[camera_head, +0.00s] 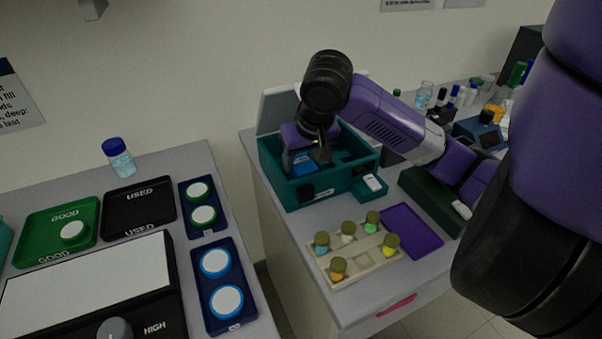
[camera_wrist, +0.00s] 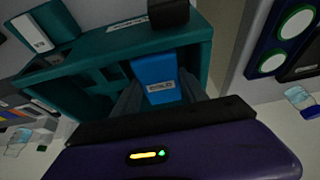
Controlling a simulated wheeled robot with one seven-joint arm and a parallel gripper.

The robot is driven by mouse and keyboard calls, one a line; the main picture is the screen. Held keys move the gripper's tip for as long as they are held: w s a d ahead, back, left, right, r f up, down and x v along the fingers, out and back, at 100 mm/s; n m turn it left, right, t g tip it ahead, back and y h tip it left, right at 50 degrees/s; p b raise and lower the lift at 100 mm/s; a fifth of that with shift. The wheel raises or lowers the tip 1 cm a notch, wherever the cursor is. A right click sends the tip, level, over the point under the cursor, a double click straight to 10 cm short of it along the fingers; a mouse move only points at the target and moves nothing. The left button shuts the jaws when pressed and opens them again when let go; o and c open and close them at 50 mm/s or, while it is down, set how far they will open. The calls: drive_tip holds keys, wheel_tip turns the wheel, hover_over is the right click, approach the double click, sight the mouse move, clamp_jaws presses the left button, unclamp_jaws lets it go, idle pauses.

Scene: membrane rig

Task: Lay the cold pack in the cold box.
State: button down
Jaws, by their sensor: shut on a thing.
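The cold box (camera_head: 323,187) is a teal open box on the right-hand bench, with its pale lid (camera_head: 278,110) raised at the back. The cold pack (camera_head: 302,163) is blue, at the left part of the box, partly hidden by my gripper in the head view. In the wrist view the cold pack (camera_wrist: 155,72) shows a label reading COLD and lies between my gripper's fingers (camera_wrist: 160,95). My gripper points down into the box opening and is shut on the pack. Whether the pack touches the box floor cannot be told. Inner dividers of the box (camera_wrist: 92,78) show beside it.
A vial rack (camera_head: 350,262) with several capped vials and a purple mat (camera_head: 412,230) lie in front of the box. A dark green case (camera_head: 428,198) stands to its right. A gap separates this bench from the left bench with trays (camera_head: 139,210).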

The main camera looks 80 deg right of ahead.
drive_tip(key=shift+f, duration=1.9)
drive_tip(key=shift+f, duration=0.2)
drive_tip(key=c, duration=0.9)
unclamp_jaws()
drive_tip(key=shift+r, duration=0.1)
drive_tip(key=shift+r, duration=0.2)
drive_tip(key=p+v, duration=0.1)
drive_tip(key=v, duration=0.9)
drive_tip(key=shift+s+r+p, duration=0.1)
drive_tip(key=shift+r+p, duration=0.1)
drive_tip(key=shift+p, duration=0.1)
drive_tip(key=shift+s+a+r, duration=0.25)
drive_tip(key=shift+a+r, duration=0.1)
drive_tip(key=shift+r, duration=0.25)
